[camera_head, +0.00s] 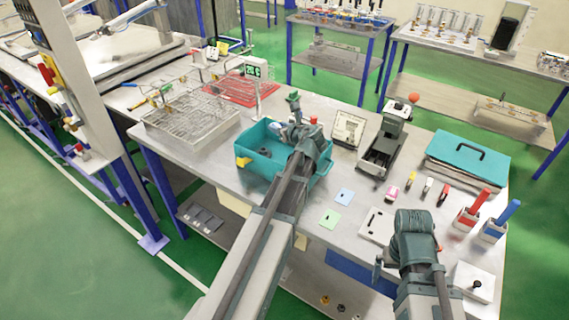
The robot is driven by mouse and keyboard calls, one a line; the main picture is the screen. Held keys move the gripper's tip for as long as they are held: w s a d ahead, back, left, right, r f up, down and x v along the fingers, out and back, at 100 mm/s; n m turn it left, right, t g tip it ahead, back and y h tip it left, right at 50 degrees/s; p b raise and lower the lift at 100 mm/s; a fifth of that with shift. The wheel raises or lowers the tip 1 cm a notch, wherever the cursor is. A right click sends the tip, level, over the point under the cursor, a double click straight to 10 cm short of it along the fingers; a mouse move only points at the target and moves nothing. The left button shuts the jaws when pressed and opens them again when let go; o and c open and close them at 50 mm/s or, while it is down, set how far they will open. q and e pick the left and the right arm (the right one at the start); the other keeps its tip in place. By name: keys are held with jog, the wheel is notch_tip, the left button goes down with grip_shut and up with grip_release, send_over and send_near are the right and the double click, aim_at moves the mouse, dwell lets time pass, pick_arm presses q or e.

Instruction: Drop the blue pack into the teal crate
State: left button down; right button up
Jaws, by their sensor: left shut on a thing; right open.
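The teal crate (262,172) stands on the grey workbench, left of its middle, with a yellow clip on its left side. My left gripper (298,118) is over the crate's far right part. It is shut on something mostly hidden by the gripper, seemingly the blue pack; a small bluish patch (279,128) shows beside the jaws. I cannot tell whether it touches the crate. My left arm covers part of the crate's inside and front wall. My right gripper (388,258) is open over the bench's front edge, apart from the crate.
A wire basket (192,122) stands left of the crate. A grey device (384,142) and a teal case (467,158) are to the right. Red (472,212) and blue (501,222) handled tools stand at the right end. Blue (345,196) and green (330,218) cards lie in front.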

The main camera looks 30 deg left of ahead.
pick_arm(q)
notch_tip(320, 180, down, 4)
jog(key=b, duration=0.3)
jog(key=shift+f+b, duration=0.2)
jog(key=shift+b, duration=0.15)
jog(key=shift+c, duration=1.9)
grip_release()
jog(key=p+v, duration=0.5)
jog(key=v, duration=0.9)
jog(key=shift+w, duration=0.15)
